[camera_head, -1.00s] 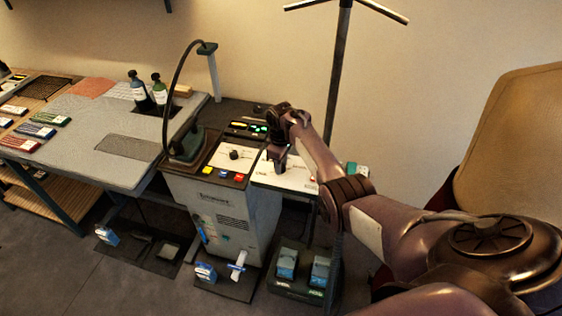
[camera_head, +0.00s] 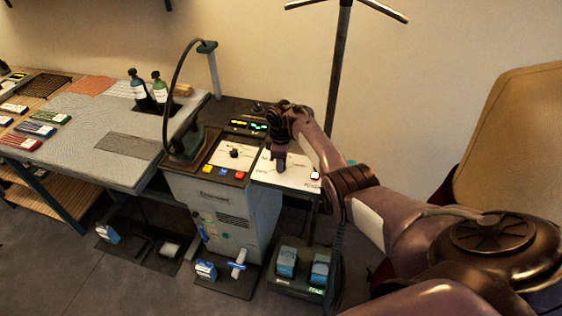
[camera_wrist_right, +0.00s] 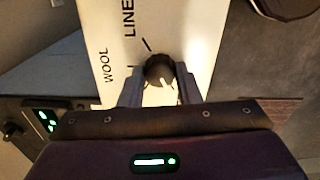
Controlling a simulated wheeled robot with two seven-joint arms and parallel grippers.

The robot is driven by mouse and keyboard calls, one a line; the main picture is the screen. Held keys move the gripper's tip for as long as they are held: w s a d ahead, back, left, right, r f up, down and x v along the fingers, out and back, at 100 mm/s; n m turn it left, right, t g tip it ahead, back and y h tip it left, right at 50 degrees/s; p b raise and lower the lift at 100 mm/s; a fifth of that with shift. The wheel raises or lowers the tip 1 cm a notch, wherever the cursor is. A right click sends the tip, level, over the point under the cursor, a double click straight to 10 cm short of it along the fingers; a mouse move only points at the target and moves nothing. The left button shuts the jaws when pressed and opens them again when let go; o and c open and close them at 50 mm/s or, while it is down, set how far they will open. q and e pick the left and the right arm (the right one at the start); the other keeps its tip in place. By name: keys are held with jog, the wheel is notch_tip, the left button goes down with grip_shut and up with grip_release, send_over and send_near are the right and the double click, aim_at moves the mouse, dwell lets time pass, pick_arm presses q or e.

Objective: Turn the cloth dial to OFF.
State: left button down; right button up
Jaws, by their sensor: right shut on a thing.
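The cloth dial (camera_wrist_right: 158,69) is a dark round knob on a white panel in the right wrist view. The panel carries the printed words WOOL and LINE..., the latter cut off by the frame edge. No OFF label is readable. A pale mark on the dial points toward my gripper. My right gripper (camera_wrist_right: 160,88) is shut on the dial, one finger on each side. In the head view my right gripper (camera_head: 281,165) comes down onto the white panel (camera_head: 299,175) and hides the dial. My left gripper is not in view.
A console (camera_head: 222,200) with another black knob (camera_head: 234,153), coloured buttons and a hose stands just left of my right gripper. A dark pole (camera_head: 340,80) rises behind my arm. A worktable (camera_head: 85,125) with bottles is at left; pedals sit on the floor.

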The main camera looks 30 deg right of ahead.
jog(key=o, duration=1)
notch_tip(320, 180, up, 8)
jog(key=shift+f, duration=0.1)
